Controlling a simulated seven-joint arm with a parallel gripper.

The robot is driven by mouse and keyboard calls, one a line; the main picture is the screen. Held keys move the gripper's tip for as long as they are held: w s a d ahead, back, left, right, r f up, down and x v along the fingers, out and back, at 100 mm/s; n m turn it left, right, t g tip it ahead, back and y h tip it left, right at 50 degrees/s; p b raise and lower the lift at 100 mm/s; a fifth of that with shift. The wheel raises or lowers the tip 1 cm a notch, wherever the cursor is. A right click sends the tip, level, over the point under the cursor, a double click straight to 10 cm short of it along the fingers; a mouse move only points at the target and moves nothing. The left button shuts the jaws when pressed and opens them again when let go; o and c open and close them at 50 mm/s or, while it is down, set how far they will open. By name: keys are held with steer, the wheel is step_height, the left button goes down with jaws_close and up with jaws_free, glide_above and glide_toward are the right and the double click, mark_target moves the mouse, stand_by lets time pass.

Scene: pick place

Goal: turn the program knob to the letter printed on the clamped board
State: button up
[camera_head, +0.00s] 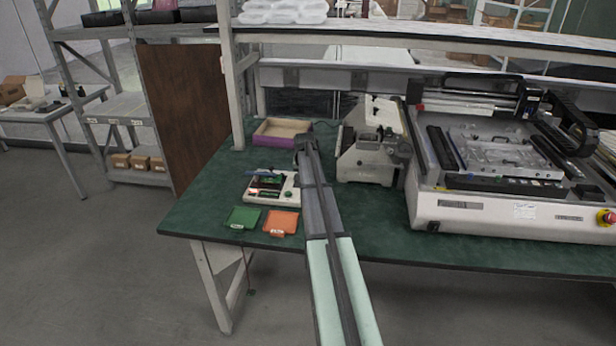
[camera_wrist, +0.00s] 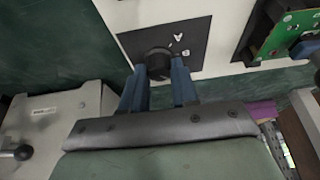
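The black program knob (camera_wrist: 158,62) sits on a dark plate (camera_wrist: 192,33) on a white fixture (camera_wrist: 125,12) in the wrist view. White letters lie beside the knob; an A and a B seem readable, turned in the picture. My gripper (camera_wrist: 158,66) has its two blue fingers on either side of the knob. I cannot tell whether they press on it. The green board (camera_wrist: 284,36) is at the upper right of the wrist view, its printed letter not readable. The board (camera_head: 268,179) also shows on the white fixture in the head view.
Green (camera_head: 243,217) and orange (camera_head: 281,222) trays lie in front of the fixture. A purple-sided box (camera_head: 262,139) stands behind it. A grey-white machine (camera_head: 366,160) and a large flatbed machine (camera_head: 470,215) stand to the right. Bare green tabletop (camera_head: 200,205) shows at left.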

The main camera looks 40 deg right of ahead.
steer(key=o, duration=0.5)
steer(key=v, duration=1.4)
